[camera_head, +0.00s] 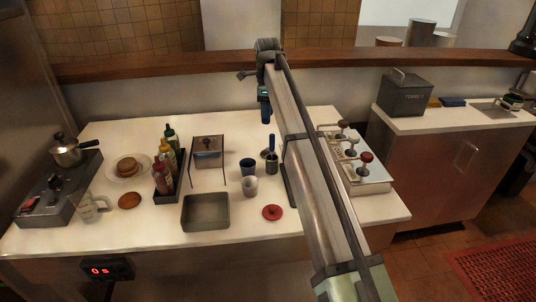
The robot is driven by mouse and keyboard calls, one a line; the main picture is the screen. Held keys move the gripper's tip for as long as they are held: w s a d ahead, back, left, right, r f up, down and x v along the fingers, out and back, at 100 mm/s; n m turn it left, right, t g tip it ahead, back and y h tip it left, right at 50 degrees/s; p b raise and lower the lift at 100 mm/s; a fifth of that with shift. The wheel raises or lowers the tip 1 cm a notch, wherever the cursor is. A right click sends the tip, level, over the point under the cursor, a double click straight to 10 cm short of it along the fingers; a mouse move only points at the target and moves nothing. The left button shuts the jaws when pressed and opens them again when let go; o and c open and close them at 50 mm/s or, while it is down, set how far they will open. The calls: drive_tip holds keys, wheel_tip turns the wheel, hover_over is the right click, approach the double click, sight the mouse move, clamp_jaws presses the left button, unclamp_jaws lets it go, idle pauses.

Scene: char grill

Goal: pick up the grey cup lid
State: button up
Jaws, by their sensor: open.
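My gripper (266,118) hangs pointing down above the back part of the white counter, with blue fingers, open and seemingly empty. Below it, a small pale grey round shape (264,153) shows beside a dark container with a blue-handled tool (271,158); it may be the grey cup lid, but it is too small and partly covered to be sure. A light grey cup (250,187) stands open in front of a dark blue cup (247,168). A red round lid (272,212) lies flat near the front edge.
A grey square pan (206,212), a wire stand (208,153) and a tray of bottles (168,168) stand to the left. Dispensers with knobs (358,165) stand right, behind my arm. The counter (130,225) has free room at front left.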

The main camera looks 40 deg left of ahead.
sight(268, 148)
drive_tip(key=f, duration=1.3)
drive_tip(key=shift+d+f, duration=0.2)
drive_tip(key=shift+f, duration=0.2)
drive_tip(key=shift+c, duration=0.3)
clamp_jaws()
